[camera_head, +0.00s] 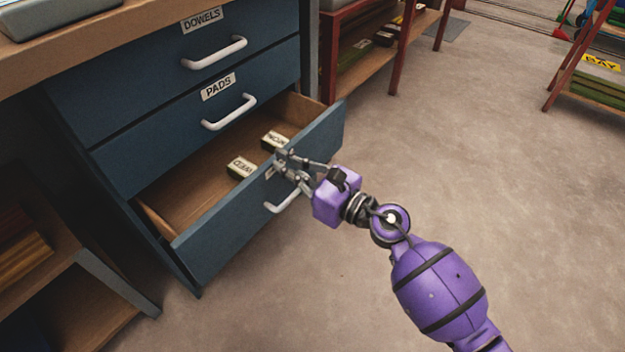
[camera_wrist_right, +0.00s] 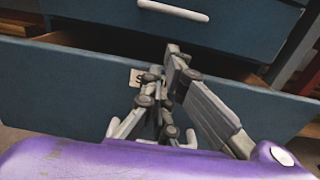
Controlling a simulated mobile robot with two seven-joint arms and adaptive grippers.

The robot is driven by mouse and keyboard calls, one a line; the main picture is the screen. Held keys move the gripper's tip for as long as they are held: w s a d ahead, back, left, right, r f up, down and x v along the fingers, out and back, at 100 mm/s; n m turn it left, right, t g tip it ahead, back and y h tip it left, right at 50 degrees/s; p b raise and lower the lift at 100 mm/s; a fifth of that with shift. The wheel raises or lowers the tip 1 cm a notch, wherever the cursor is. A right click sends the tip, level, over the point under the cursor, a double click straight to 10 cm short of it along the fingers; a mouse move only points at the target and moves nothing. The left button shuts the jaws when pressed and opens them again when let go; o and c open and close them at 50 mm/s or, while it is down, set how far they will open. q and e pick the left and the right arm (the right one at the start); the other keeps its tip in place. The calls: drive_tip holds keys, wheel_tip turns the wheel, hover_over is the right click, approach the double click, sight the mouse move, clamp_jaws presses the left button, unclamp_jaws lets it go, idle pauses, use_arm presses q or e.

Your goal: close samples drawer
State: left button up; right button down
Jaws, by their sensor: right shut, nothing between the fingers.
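The bottom drawer (camera_head: 222,237) of the blue cabinet stands pulled out, its wooden inside showing. Its label is mostly hidden behind my right gripper, so I cannot read it. Two small labelled blocks (camera_head: 240,167) lie inside it. My right gripper (camera_head: 283,160) is shut and empty at the drawer's front panel, by the top edge and just above the white handle (camera_head: 282,200). In the right wrist view the gripper (camera_wrist_right: 160,85) is in front of the blue drawer front (camera_wrist_right: 60,90); I cannot tell whether it touches. My left gripper is not in view.
Two drawers above, labelled DOWELS (camera_head: 203,20) and PADS (camera_head: 218,87), are closed. A wooden shelf (camera_head: 40,255) stands at the left. A red-framed rack (camera_head: 385,50) stands behind the cabinet. The floor (camera_head: 480,180) to the right is clear.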

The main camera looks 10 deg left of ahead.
drive_tip(key=b+x, duration=0.1)
drive_tip(key=x, duration=1)
